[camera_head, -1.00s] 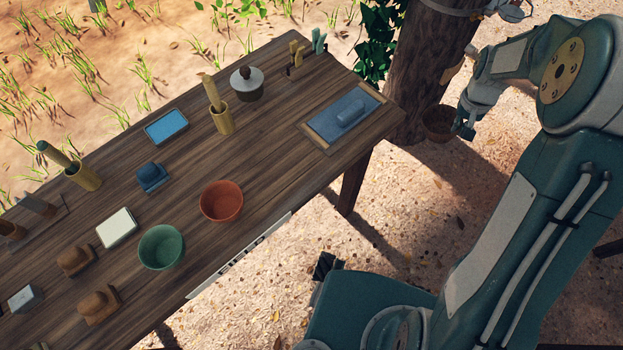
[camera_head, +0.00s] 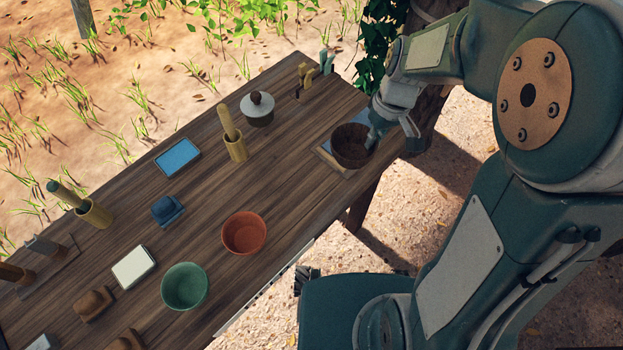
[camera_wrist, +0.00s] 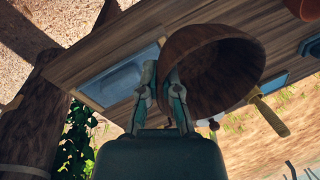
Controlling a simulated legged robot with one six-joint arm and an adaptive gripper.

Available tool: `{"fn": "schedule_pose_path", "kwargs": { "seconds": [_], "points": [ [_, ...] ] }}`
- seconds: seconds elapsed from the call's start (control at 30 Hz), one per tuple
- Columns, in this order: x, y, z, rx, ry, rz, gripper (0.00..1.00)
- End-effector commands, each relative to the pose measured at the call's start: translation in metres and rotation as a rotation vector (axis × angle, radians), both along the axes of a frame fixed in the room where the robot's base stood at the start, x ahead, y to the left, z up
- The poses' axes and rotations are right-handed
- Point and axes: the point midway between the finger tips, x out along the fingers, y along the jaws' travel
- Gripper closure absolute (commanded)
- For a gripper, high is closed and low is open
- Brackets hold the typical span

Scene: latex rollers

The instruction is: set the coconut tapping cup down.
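The coconut tapping cup (camera_head: 352,147) is a dark brown bowl at the table's right end, over the tray with the blue-grey pad (camera_head: 326,156). In the wrist view the cup (camera_wrist: 217,62) shows its open mouth, and its near rim lies between my fingers. My gripper (camera_head: 374,138) is shut on the cup's right rim; it also shows in the wrist view (camera_wrist: 161,84). The cup hides most of the pad in the head view. In the wrist view the pad (camera_wrist: 118,80) shows beside the cup. The cup seems held above the tray; the gap is hard to judge.
On the wooden table (camera_head: 290,190) stand a terracotta bowl (camera_head: 244,233), a green bowl (camera_head: 185,287), a bamboo holder (camera_head: 235,147) and a lidded pot (camera_head: 257,109). A tree trunk (camera_head: 428,106) is behind my arm. Bare wood lies between the terracotta bowl and the tray.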

Motion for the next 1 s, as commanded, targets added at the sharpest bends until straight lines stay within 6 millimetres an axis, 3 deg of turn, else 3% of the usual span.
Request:
{"fn": "schedule_pose_path", "kwargs": {
  "seconds": [0.03,0.3,0.5,0.8,1.0],
  "points": [
    [-0.005,0.013,-0.006,-0.001,0.003,0.008,1.00],
    [-0.024,0.064,-0.031,0.000,0.003,0.007,1.00],
    [-0.033,0.087,-0.065,0.001,0.004,0.004,1.00],
    [-0.041,0.111,-0.093,-0.002,0.003,0.002,1.00],
    [-0.039,0.109,-0.118,-0.001,0.002,-0.003,1.00]
  ]
}}
